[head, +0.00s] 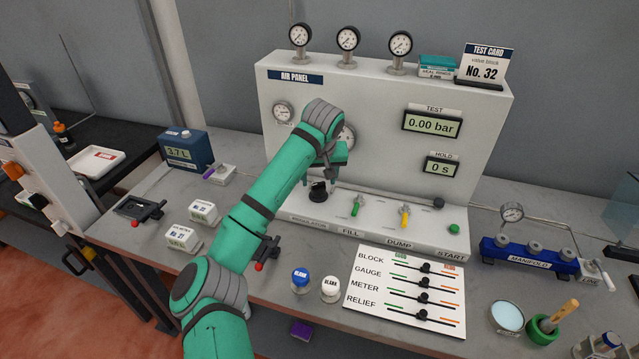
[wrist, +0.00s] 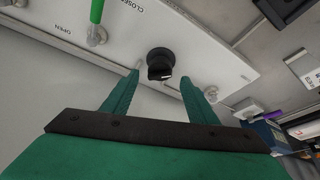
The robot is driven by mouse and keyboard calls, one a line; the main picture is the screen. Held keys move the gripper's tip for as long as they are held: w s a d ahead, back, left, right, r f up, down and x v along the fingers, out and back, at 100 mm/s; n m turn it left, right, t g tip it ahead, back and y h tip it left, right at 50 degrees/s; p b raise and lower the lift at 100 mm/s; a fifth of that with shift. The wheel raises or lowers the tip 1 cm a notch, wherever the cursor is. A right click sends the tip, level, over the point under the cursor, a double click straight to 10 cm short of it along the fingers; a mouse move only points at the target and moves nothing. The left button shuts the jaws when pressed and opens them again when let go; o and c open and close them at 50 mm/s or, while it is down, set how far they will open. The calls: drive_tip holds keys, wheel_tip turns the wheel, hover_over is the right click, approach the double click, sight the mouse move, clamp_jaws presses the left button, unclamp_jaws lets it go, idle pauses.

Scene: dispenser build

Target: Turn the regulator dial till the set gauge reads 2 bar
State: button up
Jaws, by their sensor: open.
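The regulator dial (head: 318,193) is a black knob on the sloping front ledge of the air panel (head: 290,190), above the word REGULATOR. It also shows in the wrist view as a round black knob (wrist: 160,62) with a small pale mark. My gripper (head: 320,178) is open just above the dial. In the wrist view its two green fingers (wrist: 162,82) stand apart, one to each side of the knob, and I see no contact. Two round gauges are on the panel face: one at left (head: 283,112), one partly behind my arm (head: 348,136). Their readings are too small to tell.
A green fill lever (head: 357,206) and a yellow dump lever (head: 404,217) stand right of the dial. The test display (head: 432,123) reads 0.00 bar and the hold display (head: 441,165) 0 s. A slider board (head: 408,291) lies in front.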

sight(316, 184)
drive_tip(key=shift+x, duration=1.85)
drive_tip(key=shift+c, duration=0.3)
drive_tip(key=c, duration=1)
drive_tip(key=shift+o, duration=0.2)
drive_tip(key=m+h, duration=0.1)
drive_tip(key=m, duration=0.2)
drive_tip(key=m+h, duration=0.1)
drive_tip(key=m, duration=0.2)
drive_tip(key=shift+a, duration=0.2)
drive_tip(key=m, duration=0.2)
drive_tip(key=m+g+h, duration=0.1)
drive_tip(key=shift+w+a+m+h, duration=0.1)
drive_tip(key=shift+m+h, duration=0.2)
drive_tip(key=shift+m, duration=0.1)
drive_tip(key=shift+w+a+m+g+h, duration=0.1)
drive_tip(key=shift+m+g+h, duration=0.4)
drive_tip(key=shift+m, duration=1.2)
